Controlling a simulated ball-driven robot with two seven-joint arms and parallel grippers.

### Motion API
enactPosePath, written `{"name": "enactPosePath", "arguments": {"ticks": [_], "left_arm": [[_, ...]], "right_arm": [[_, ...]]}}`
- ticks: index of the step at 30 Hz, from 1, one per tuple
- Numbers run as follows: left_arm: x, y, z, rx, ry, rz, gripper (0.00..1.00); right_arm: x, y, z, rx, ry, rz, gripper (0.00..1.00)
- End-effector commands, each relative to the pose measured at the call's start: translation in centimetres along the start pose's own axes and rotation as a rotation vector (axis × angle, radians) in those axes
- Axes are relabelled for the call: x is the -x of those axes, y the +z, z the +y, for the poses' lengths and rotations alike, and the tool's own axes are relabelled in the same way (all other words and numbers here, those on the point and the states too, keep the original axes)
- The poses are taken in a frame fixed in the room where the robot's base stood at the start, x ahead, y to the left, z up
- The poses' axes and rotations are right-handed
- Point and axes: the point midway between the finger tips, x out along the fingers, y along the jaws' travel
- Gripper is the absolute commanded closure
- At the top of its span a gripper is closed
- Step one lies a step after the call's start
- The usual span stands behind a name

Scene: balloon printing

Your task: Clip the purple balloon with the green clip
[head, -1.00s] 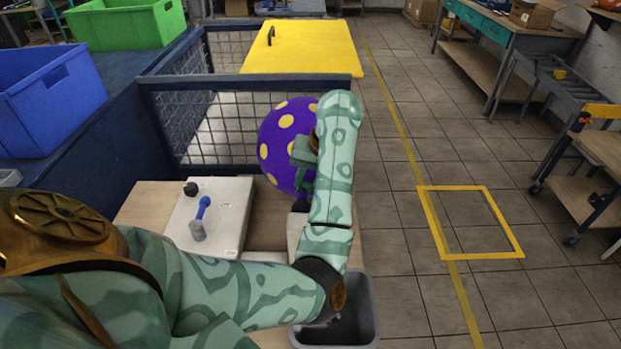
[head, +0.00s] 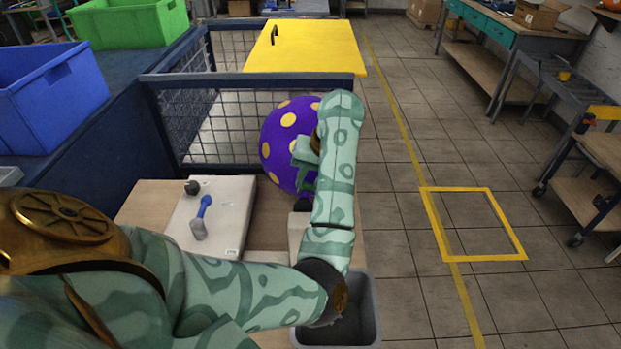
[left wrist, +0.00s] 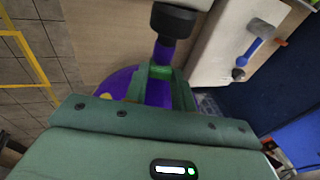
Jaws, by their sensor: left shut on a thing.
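The purple balloon (head: 278,150) with yellow spots sits at the right end of the bench, partly hidden by my left arm. In the left wrist view, its body (left wrist: 113,84) is behind my fingers and its narrow neck (left wrist: 163,53) runs to a black nozzle (left wrist: 172,20). My left gripper (head: 304,164) is beside the balloon, shut on the green clip (left wrist: 160,72). The clip is at the neck, just below the nozzle; I cannot tell whether it is closed around it. My right gripper is not in view.
A white board (head: 222,225) on the bench holds a blue-handled tool (head: 202,212) and a dark knob (head: 191,187). A grey bin (head: 365,322) is below my arm. A mesh cage (head: 218,120) with a yellow lid (head: 310,50) stands behind.

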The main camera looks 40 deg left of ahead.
Motion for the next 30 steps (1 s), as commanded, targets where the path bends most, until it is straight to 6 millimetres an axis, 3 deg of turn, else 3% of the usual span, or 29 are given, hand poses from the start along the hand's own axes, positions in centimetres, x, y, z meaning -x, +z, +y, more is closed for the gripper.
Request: {"name": "enactPosePath", "arguments": {"ticks": [23,24,26,30], "left_arm": [[-0.47,0.01,0.01,0.000,0.000,0.000,0.89],[-0.47,0.01,0.01,0.000,0.000,-0.001,0.66],[-0.47,0.01,0.01,0.000,0.000,-0.001,0.49],[-0.47,0.01,0.00,0.000,0.000,0.000,0.49]], "right_arm": [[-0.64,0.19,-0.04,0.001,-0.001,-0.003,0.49],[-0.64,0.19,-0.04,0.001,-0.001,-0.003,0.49],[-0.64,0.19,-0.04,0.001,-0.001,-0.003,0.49],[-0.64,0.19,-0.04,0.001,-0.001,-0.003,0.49]]}}
